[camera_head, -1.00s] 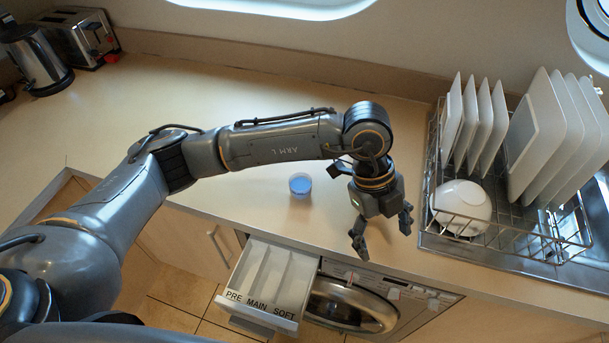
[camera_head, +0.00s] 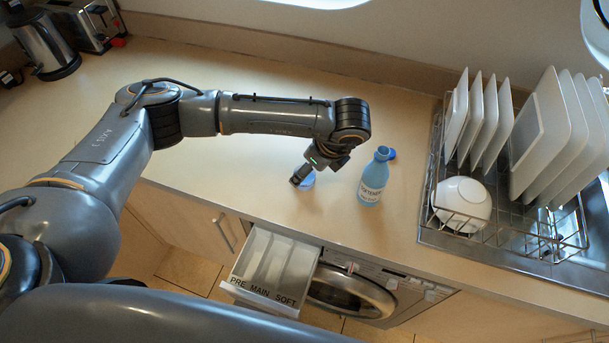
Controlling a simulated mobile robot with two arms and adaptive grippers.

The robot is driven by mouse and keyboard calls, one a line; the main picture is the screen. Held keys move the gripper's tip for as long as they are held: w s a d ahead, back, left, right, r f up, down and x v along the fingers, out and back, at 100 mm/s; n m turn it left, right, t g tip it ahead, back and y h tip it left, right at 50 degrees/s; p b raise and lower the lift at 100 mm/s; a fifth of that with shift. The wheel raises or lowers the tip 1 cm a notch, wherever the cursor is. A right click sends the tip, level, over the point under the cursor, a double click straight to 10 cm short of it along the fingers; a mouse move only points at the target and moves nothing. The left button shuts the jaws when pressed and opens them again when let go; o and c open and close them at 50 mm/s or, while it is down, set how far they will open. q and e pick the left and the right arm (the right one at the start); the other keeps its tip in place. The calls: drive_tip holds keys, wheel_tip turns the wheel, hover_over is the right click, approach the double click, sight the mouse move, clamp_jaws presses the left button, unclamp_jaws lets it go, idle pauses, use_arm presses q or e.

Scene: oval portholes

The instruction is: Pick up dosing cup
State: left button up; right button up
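The dosing cup, a small clear cup with blue in it (camera_head: 308,181), stands on the counter near its front edge, mostly covered by my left gripper. My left gripper (camera_head: 299,181) reaches down over the cup from above. Its fingers are largely hidden, and I cannot tell whether they touch the cup or how far apart they are. My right gripper is not in view.
Below the counter, an open detergent drawer (camera_head: 270,267) marked PRE, MAIN, SOFT juts out from the washing machine (camera_head: 350,293). A dish rack with plates (camera_head: 545,130) and a white bowl (camera_head: 462,201) stands at right. A kettle (camera_head: 45,42) and toaster (camera_head: 88,25) stand at back left.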

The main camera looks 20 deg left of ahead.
use_arm(q)
drive_tip(key=p+x, duration=0.2)
drive_tip(key=x, duration=0.2)
drive_tip(key=shift+w+f, duration=0.15)
drive_tip(key=shift+a+f, duration=0.1)
drive_tip(key=shift+f, duration=0.2)
drive_tip(key=c, duration=1.3)
